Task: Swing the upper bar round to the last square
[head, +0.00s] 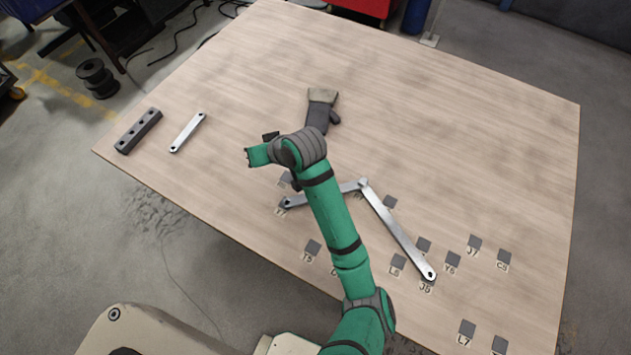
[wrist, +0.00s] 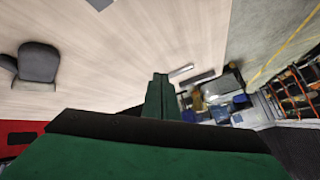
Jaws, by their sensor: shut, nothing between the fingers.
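Two silvery flat bars are joined at a pivot on the wooden table (head: 470,120) in the head view. The longer-looking bar (head: 398,229) runs down right from the pivot to its end by the square marked J5. The other bar (head: 335,192) runs left from the pivot, partly hidden behind my arm. I cannot tell which is the upper one. Dark squares with labels lie around, such as J7 (head: 474,242), C5 (head: 504,256) and L7 (head: 467,327). My gripper (head: 249,156) is shut and empty, left of the bars and apart from them. Its green fingers show in the wrist view (wrist: 160,97).
A dark block with holes (head: 138,131) and a small loose silvery bar (head: 188,132) lie near the left table edge. The far right of the table is clear.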

